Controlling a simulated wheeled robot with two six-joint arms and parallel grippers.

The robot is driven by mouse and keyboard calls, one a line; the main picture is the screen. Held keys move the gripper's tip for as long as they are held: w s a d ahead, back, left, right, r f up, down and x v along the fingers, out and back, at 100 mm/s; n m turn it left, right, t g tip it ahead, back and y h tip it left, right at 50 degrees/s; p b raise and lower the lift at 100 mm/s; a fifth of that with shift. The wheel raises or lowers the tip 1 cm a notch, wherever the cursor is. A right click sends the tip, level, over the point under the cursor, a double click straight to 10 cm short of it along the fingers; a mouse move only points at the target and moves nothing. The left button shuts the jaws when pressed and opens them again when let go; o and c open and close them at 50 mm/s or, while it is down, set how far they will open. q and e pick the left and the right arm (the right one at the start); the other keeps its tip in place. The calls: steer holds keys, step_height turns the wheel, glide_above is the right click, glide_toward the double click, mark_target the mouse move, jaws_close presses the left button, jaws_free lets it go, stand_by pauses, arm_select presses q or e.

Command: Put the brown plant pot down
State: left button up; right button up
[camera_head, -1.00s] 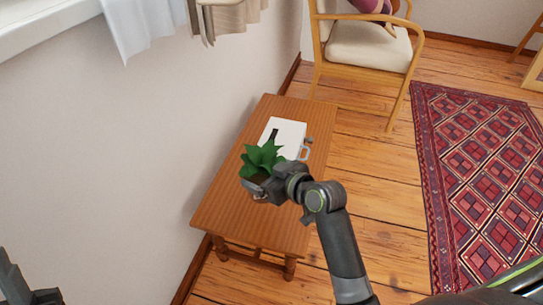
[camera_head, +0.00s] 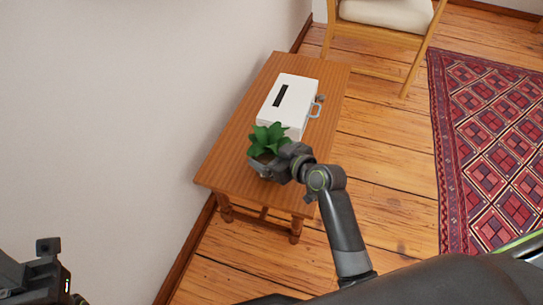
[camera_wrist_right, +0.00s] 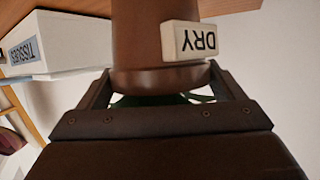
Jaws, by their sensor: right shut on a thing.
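The brown plant pot (camera_wrist_right: 160,45) fills the middle of the right wrist view, upside down in that picture, with a white tag (camera_wrist_right: 195,41) reading DRY. My right gripper (camera_head: 264,167) is shut on it near its rim. In the head view its green leaves (camera_head: 268,138) rise above the jaws, which hide most of the pot. It is over the near part of the small wooden table (camera_head: 226,172), in front of the white tissue box. I cannot tell whether its base touches the tabletop. My left gripper (camera_head: 48,262) is at the lower left edge, far from the pot, its jaws unclear.
The white tissue box (camera_head: 302,88) lies behind the plant, and also shows in the right wrist view (camera_wrist_right: 60,45). The wall borders the table's left. A chair (camera_head: 388,14) and red rug (camera_head: 492,145) are farther off.

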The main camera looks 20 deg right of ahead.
steer(key=shift+r, duration=0.2)
steer(key=shift+f, duration=0.15)
steer(key=o, duration=1.3)
steer(key=shift+f, duration=0.1)
